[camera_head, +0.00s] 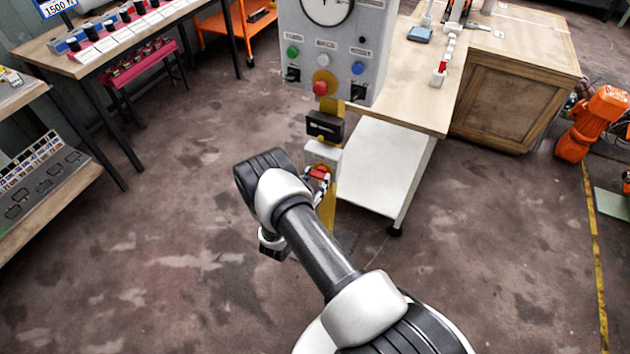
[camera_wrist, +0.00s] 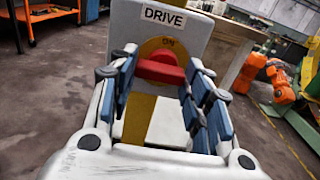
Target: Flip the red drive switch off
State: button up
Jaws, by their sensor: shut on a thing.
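The red drive switch (camera_wrist: 160,68) sits on a grey box (camera_wrist: 195,30) labelled DRIVE. A yellow disc behind the switch reads ON above it, and the red handle lies across the disc. In the head view the switch (camera_head: 319,172) shows low on the yellow post, partly hidden by my gripper (camera_head: 321,186). In the wrist view the blue-padded fingers of my gripper (camera_wrist: 163,78) stand to the left and right of the red handle and are shut on it. The lower part of the switch's mount is partly hidden by the fingers.
A grey control panel (camera_head: 330,45) with a dial, coloured buttons and a red knob stands above on the same post. A wooden-topped bench (camera_head: 410,85) is close on the right. An orange robot arm (camera_head: 590,125) is farther right. The floor left of the post is clear.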

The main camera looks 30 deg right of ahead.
jog(key=o, duration=1.1)
jog(key=shift+c, duration=0.2)
jog(key=v, duration=1.2)
